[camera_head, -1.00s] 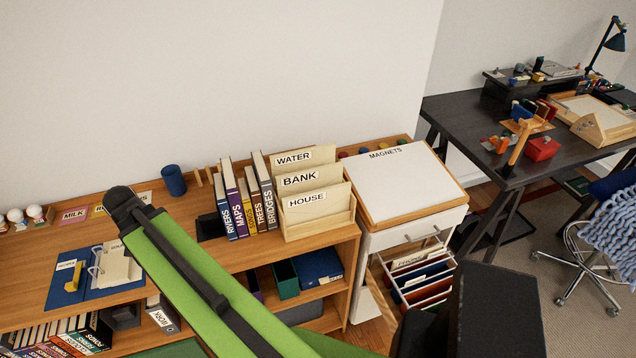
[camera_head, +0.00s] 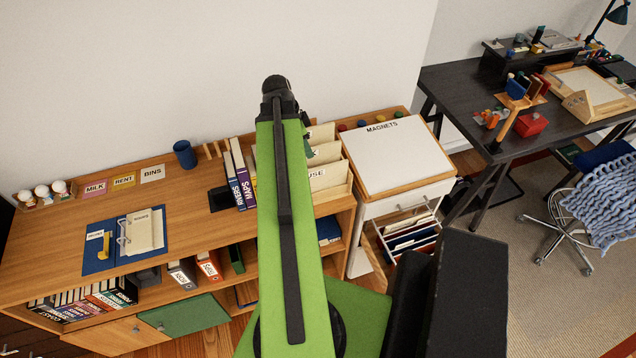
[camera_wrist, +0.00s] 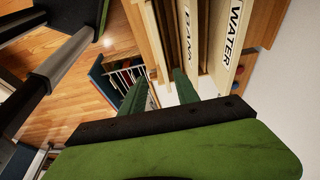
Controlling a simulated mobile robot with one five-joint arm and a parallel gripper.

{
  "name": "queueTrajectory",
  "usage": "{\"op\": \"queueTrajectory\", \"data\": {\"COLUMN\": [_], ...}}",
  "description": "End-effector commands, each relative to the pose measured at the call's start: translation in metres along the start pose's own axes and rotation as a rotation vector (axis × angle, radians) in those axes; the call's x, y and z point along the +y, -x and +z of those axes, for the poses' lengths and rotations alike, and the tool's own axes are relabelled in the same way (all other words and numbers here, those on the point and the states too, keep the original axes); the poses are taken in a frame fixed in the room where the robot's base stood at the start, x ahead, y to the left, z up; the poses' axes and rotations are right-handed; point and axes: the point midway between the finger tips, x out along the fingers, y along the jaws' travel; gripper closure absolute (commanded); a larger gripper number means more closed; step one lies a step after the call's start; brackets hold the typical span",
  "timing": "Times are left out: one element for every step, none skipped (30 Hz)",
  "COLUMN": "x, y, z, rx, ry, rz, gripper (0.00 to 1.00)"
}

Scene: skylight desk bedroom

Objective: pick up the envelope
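I cannot pick out an envelope for certain. A wooden letter sorter (camera_head: 335,197) with labelled cream panels stands at the shelf's right end, partly hidden by my arm. In the wrist view, its WATER panel (camera_wrist: 222,62) and BANK panel (camera_wrist: 183,45) rise just beyond my gripper (camera_wrist: 160,77). In the head view my arm mostly hides the gripper.
Books (camera_head: 238,182) stand left of the sorter, and a white MAGNETS cabinet (camera_head: 398,158) stands right of it. A blue cup (camera_head: 185,154) and an open binder (camera_head: 125,240) are on the shelf top. A dark desk (camera_head: 455,88) stands at the right. A folder rack (camera_head: 410,235) is low down.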

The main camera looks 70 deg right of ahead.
Motion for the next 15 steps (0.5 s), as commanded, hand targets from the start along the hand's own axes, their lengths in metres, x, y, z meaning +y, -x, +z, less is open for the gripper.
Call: {"op": "queueTrajectory", "data": {"x": [0.000,0.000,0.000,0.000,0.000,0.000,-0.001,-0.001,-0.001,-0.001,-0.001,-0.001,-0.001,-0.001,-0.001], "y": [-0.010,-0.015,-0.023,-0.029,-0.036,-0.045,-0.052,-0.059,-0.068,-0.074,-0.081,-0.090,-0.096,-0.103,-0.110], "z": [0.002,0.002,0.002,0.003,0.003,0.003,0.003,0.004,0.004,0.004,0.004,0.003,0.003,0.003,0.003], "rx": [0.000,0.000,0.000,0.000,0.000,0.000,0.000,0.000,0.000,0.000,0.000,0.000,0.000,0.000,0.000], "ry": [0.000,0.000,0.000,0.000,0.000,-0.001,0.000,0.000,0.001,0.001,0.001,0.001,0.001,0.000,0.000], "rz": [0.000,0.000,0.000,0.000,0.000,0.000,0.000,0.000,-0.001,-0.001,-0.001,-0.001,0.000,0.000,0.000], "gripper": [0.63,0.63,0.63,0.63,0.63,0.63,0.63,0.63,0.63,0.63,0.63,0.63,0.63,0.63,0.63]}}
